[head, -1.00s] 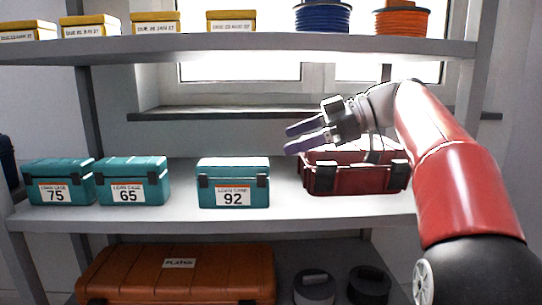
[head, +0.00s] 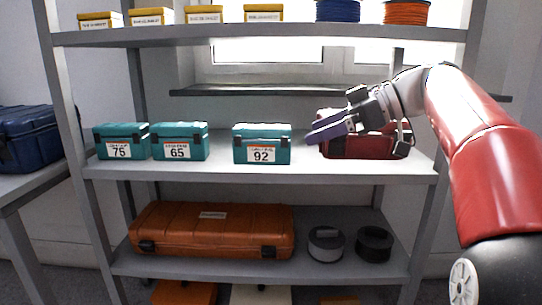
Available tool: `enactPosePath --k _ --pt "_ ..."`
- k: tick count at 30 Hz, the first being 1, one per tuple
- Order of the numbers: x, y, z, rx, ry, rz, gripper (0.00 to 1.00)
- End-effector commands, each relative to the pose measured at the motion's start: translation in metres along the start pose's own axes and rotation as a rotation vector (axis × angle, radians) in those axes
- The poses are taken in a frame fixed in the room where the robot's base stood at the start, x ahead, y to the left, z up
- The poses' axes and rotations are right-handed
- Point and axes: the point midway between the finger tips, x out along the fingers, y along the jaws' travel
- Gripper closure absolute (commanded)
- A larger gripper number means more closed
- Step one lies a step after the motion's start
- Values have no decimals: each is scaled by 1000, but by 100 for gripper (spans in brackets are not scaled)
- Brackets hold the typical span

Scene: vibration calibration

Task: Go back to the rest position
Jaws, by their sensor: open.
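My gripper (head: 318,131) is open and empty, with its purple-grey fingers pointing left. In the picture it lies over the left part of a dark red case (head: 350,148) on the middle shelf; the gripper and wrist hide part of the case's top. My red arm comes in from the right. Left of the gripper on the same shelf are teal cases labelled 75 (head: 121,142), 65 (head: 180,142) and 92 (head: 262,145).
The grey shelf rack (head: 300,174) fills the front. Its top shelf holds yellow boxes (head: 203,14) and blue and orange spools (head: 406,12). Below are a large orange case (head: 213,230) and two round weights or spools (head: 374,244). A blue case (head: 30,140) stands on a left table.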

Motion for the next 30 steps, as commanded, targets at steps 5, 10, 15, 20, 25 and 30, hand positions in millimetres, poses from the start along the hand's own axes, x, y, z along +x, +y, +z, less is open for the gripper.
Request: enactPosePath --k 5,10,15,20,25,30 --pt "10 -16 12 131 -74 49 19" --pt "21 -38 37 303 -173 129 19" --pt "30 -74 80 511 -303 266 19" --pt "31 -127 151 732 -444 499 19" --pt "23 -175 230 862 -520 760 19" --pt "17 -200 280 896 -525 917 19"
